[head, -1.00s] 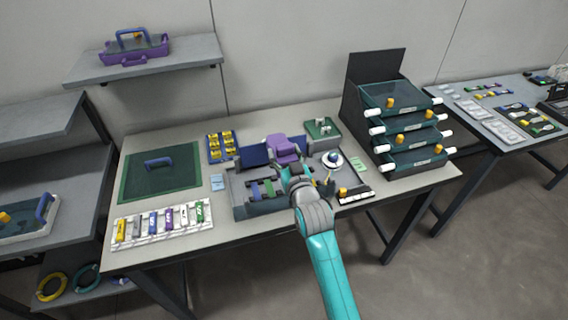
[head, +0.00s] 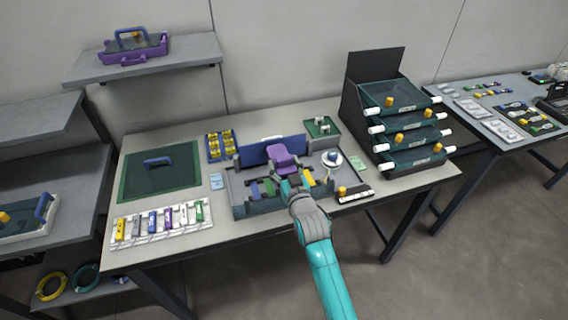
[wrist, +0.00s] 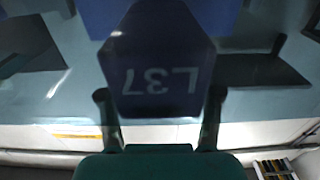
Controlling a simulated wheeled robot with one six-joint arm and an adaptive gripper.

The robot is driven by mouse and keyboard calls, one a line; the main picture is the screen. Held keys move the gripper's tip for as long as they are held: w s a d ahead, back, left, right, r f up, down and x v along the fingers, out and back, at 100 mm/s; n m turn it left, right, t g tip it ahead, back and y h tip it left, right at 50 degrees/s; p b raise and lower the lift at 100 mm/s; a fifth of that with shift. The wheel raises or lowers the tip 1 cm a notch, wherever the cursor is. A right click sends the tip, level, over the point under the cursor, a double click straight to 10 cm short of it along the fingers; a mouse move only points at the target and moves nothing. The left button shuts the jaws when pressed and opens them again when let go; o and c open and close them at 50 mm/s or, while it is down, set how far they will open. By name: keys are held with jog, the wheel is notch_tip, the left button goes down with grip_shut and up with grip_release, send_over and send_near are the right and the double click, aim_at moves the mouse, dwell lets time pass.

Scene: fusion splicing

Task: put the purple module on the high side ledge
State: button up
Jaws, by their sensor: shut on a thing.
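The purple module (head: 284,157) is at the end of my gripper (head: 287,180), over the grey open workstation on the table. In the wrist view a dark blue-looking, pointed piece marked L37 (wrist: 158,75) sits between the two fingers of my gripper (wrist: 160,115); it appears to be the same piece. My gripper is shut on it. I cannot tell whether its underside touches the workstation. The high side ledge (head: 190,52) is a grey wall shelf at the upper left. A purple case (head: 128,58) with a blue handle sits on it.
A blue panel (head: 256,153) stands just behind the held piece. A rack of coloured modules (head: 160,220) and a green mat (head: 135,185) lie to the left. A stack of drawers (head: 405,140) stands at right. The ledge's right end is bare.

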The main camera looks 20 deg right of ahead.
jog(key=shift+f, duration=0.1)
jog(key=o, duration=1.3)
jog(key=shift+f, duration=0.1)
jog(key=shift+s+r, duration=0.15)
jog(key=shift+r, duration=0.5)
jog(key=s, duration=1.1)
jog(key=shift+s, duration=0.4)
